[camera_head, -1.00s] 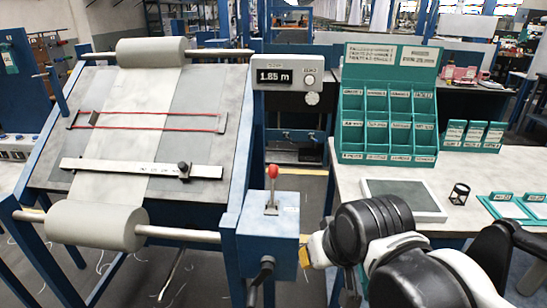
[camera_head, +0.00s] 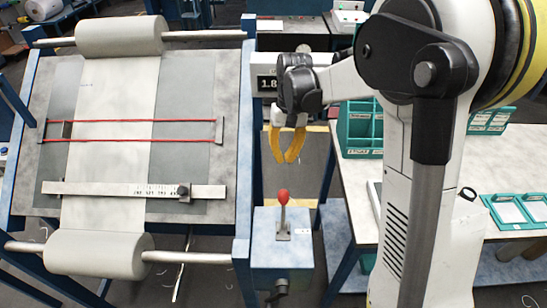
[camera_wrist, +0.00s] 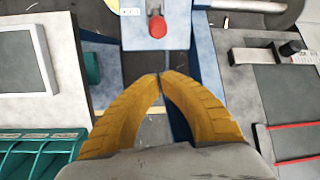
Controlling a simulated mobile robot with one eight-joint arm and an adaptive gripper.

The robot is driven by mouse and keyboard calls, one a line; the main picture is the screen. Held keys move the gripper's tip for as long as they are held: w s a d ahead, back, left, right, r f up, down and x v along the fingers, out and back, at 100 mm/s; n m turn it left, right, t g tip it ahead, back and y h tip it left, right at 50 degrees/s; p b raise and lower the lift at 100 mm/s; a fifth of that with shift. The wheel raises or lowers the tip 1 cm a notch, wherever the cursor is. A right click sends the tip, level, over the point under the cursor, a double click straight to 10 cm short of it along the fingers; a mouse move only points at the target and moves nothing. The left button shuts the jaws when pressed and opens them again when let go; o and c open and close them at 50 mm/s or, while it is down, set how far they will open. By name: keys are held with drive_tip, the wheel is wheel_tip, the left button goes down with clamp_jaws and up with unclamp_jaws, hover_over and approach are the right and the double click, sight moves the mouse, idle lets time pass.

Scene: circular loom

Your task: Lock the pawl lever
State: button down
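The pawl lever (camera_head: 283,212) is a short metal stick with a red ball knob, standing near upright on a blue box (camera_head: 282,262) at the loom's right side. In the wrist view, its red knob (camera_wrist: 157,27) shows ahead of the fingertips, near the top edge. My gripper (camera_head: 287,161) has yellow fingers and hangs above the lever, apart from it. In the wrist view, the fingertips (camera_wrist: 160,76) meet with nothing between them. The lever's base is partly hidden behind the knob in the wrist view.
The loom frame (camera_head: 243,150) with its cloth and rollers stands to the left. A dark crank handle (camera_head: 276,291) sits low on the box's front. A display box (camera_head: 266,84) is behind my gripper. A bench (camera_head: 349,215) with green bins (camera_head: 358,130) is to the right.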

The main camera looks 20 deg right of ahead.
sight(283, 208)
drive_tip(key=shift+w, duration=0.35)
drive_tip(key=shift+f, duration=0.15)
wheel_tip(283, 208, down, 10)
drive_tip(key=s+a+b, duration=0.1)
drive_tip(key=s+b, duration=0.1)
drive_tip(key=s+r, duration=0.2)
drive_tip(key=s, duration=0.1)
drive_tip(key=shift+a+r, duration=0.2)
